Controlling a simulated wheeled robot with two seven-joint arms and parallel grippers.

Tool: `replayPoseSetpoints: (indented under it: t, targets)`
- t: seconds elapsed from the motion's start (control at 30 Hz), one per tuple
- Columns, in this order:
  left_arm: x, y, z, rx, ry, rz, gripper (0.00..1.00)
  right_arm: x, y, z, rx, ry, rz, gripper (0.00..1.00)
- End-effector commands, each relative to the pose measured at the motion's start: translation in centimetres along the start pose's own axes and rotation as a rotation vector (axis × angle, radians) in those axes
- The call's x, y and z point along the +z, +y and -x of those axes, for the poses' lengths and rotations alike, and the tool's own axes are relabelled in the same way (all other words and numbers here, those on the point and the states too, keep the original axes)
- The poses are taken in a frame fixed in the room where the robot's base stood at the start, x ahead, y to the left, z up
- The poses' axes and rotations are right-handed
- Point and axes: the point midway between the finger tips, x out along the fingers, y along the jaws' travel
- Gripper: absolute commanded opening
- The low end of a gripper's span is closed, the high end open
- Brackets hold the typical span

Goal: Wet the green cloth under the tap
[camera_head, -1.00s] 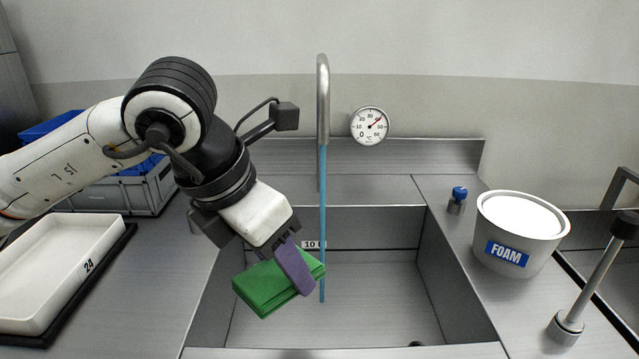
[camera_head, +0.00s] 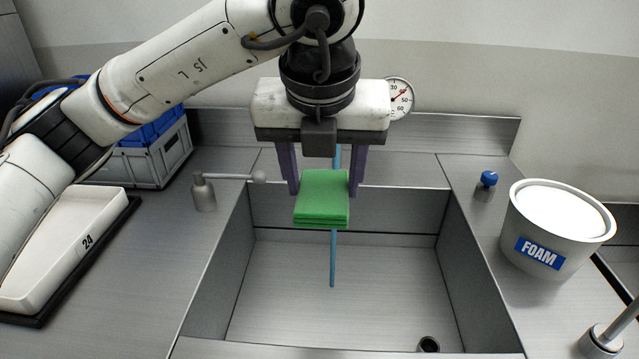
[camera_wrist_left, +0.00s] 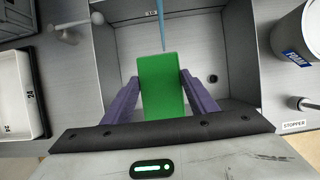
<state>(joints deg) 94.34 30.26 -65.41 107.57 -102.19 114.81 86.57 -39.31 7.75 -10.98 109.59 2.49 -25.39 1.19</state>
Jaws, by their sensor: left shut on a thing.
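The green cloth (camera_head: 322,197) is a folded pad held above the sink basin (camera_head: 300,275). My left gripper (camera_head: 322,186) is shut on it, with a purple finger on each side. The cloth and fingers also show in the left wrist view (camera_wrist_left: 161,88). A blue stream of water (camera_head: 333,262) runs down into the basin. In the head view it shows above and below the cloth, which hides its middle. In the wrist view the stream (camera_wrist_left: 161,25) comes down at the cloth's far edge. The tap spout is hidden behind my gripper. My right gripper is not in view.
A tap lever (camera_head: 228,178) stands left of the basin. A FOAM tub (camera_head: 562,228) and a small blue-topped knob (camera_head: 487,185) stand on the right. A white tray (camera_head: 62,245) and a grey crate (camera_head: 150,158) are on the left. A dial thermometer (camera_head: 399,98) is on the wall.

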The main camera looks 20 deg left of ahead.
Motion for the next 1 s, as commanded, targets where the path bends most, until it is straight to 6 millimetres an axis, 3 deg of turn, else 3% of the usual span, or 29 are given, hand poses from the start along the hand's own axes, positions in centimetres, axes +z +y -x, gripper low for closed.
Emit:
replayPoseSetpoints:
  t: [0.67,1.0]
  targets:
    - [5.7,-1.0,-3.6,0.001,0.001,0.001,0.34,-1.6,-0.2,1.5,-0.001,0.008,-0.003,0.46]
    - [8.1,-1.5,-5.4,0.0,0.001,-0.001,0.34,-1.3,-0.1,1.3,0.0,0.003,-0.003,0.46]
